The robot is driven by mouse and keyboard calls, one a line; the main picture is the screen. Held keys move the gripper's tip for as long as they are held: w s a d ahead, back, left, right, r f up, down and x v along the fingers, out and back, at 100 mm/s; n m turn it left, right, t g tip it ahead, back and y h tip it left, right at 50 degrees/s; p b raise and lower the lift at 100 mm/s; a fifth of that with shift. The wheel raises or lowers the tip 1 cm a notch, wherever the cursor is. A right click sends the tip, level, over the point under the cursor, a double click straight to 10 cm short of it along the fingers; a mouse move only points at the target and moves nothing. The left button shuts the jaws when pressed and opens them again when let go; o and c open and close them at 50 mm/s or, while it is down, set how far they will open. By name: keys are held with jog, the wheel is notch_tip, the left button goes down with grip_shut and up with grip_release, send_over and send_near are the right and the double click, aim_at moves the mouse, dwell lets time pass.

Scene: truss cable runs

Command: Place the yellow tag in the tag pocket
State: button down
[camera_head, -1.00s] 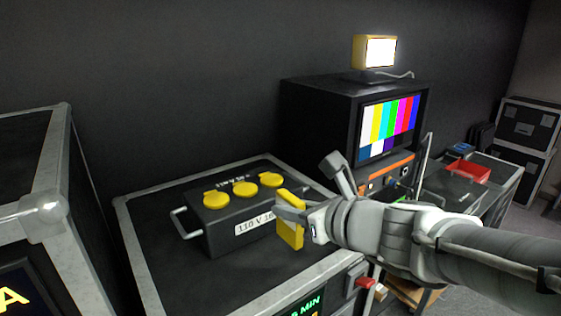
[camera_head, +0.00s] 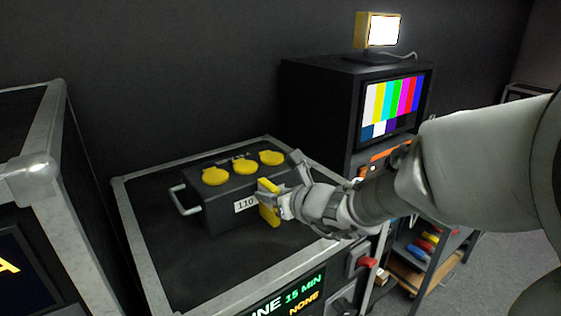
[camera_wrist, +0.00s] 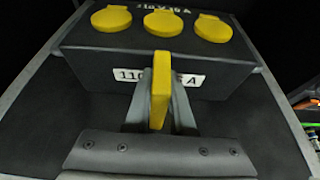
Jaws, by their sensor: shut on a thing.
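The yellow tag (camera_head: 269,204) is held in my gripper (camera_head: 272,196), beside the front face of a dark power box with yellow round caps. The tag also shows upright between the fingers in the wrist view (camera_wrist: 160,90), in front of the box's white label (camera_wrist: 190,79) and covering part of it. My gripper is shut on the tag. I cannot tell whether the tag touches the box. I cannot make out a tag pocket in either view.
The power box (camera_head: 222,205) stands on a black case with metal edges (camera_head: 150,265). A monitor with colour bars (camera_head: 390,105) and a lamp (camera_head: 378,30) stand behind to the right. Another case (camera_head: 60,200) stands at the left. The case top in front of the box is clear.

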jog(key=shift+f, duration=0.55)
jog(key=shift+f, duration=0.2)
jog(key=c, duration=0.8)
grip_release()
jog(key=shift+o, duration=0.2)
jog(key=shift+r, duration=0.1)
